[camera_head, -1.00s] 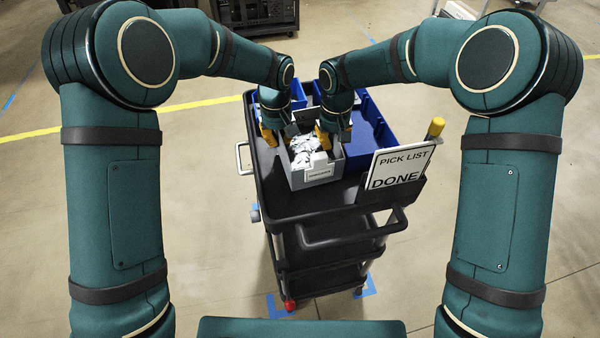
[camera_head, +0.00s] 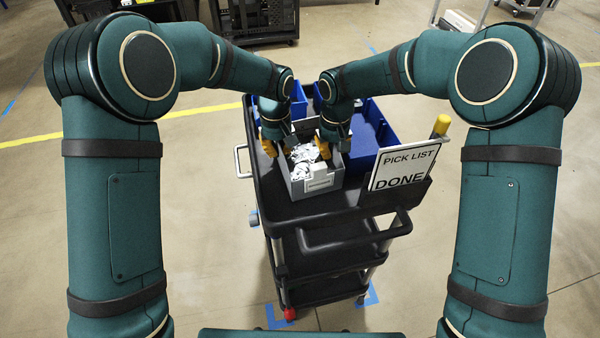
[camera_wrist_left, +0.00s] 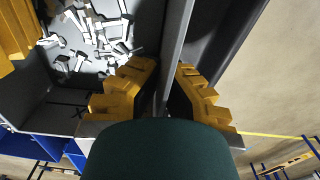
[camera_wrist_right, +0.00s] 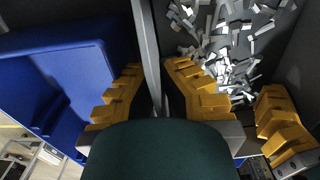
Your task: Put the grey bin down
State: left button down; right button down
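The grey bin (camera_head: 318,184) rests on the top of the black cart, with white and silver small parts (camera_head: 303,158) inside. My left gripper (camera_head: 273,148) is at the bin's left wall. In the left wrist view its yellow fingers (camera_wrist_left: 168,85) stand apart on either side of the wall (camera_wrist_left: 176,40). My right gripper (camera_head: 328,148) is at the right wall. In the right wrist view its fingers (camera_wrist_right: 152,85) straddle that wall (camera_wrist_right: 146,40) with gaps on both sides. Both grippers look open. The bin's underside is hidden.
Blue bins (camera_head: 367,135) stand on the cart (camera_head: 290,208) behind and right of the grey bin. A "PICK LIST DONE" sign (camera_head: 402,167) with a yellow-topped post stands at the cart's front right. A dark rack (camera_head: 258,20) is at the back.

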pick_arm(q)
jog(key=c, duration=1.1)
grip_release()
jog(key=shift+c, duration=0.2)
pick_arm(e)
jog(key=c, duration=1.1)
grip_release()
jog(key=shift+s+d+f, duration=0.1)
jog(key=shift+s+f, duration=0.05)
jog(key=shift+f, duration=0.2)
jog(key=shift+c, duration=0.2)
jog(key=shift+d, duration=0.15)
pick_arm(q)
notch_tip(320, 180, up, 8)
jog(key=shift+s+a+f, duration=0.1)
pick_arm(e)
jog(key=shift+r, duration=0.1)
pick_arm(q)
jog(key=shift+d, duration=0.2)
jog(key=shift+a, duration=0.1)
pick_arm(e)
jog(key=shift+a+r, duration=0.15)
jog(key=shift+r, duration=1.95)
jog(key=shift+a+r, duration=0.1)
jog(key=shift+r, duration=1.95)
jog(key=shift+a+f, duration=0.1)
